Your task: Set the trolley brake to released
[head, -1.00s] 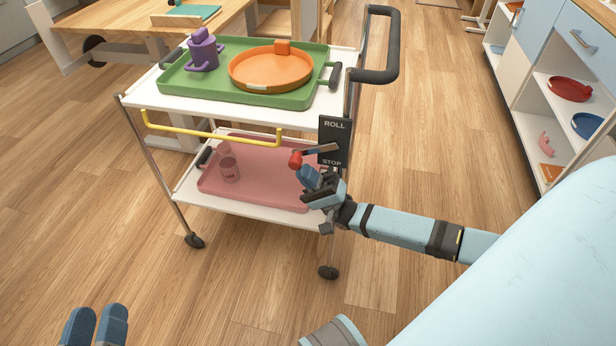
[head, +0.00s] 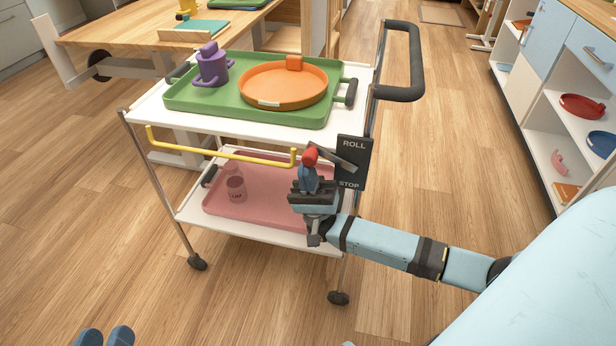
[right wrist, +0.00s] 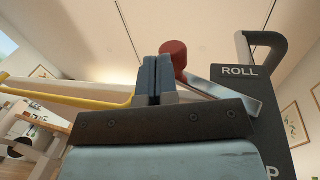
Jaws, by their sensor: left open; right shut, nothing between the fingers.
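The trolley (head: 150,118) carries a dark brake plate (head: 357,150) marked ROLL at the top and STOP at the bottom. Its grey lever (head: 336,161) with a red knob (head: 310,156) slants up to the left, the knob higher than the plate end. In the right wrist view the red knob (right wrist: 175,52) and lever (right wrist: 222,88) show just right of and behind the fingers. My right gripper (head: 307,174) is shut and empty, its fingertips just under or against the knob; exact contact is unclear. My left gripper (head: 105,337) is open at the bottom edge, mostly out of view.
A green tray (head: 190,98) with a purple pot (head: 212,68) and an orange dish (head: 285,85) is on the top shelf. A pink tray (head: 265,200) holds a cup (head: 236,188) below. A yellow rail (head: 220,153) runs left of the knob. Floor in front is clear.

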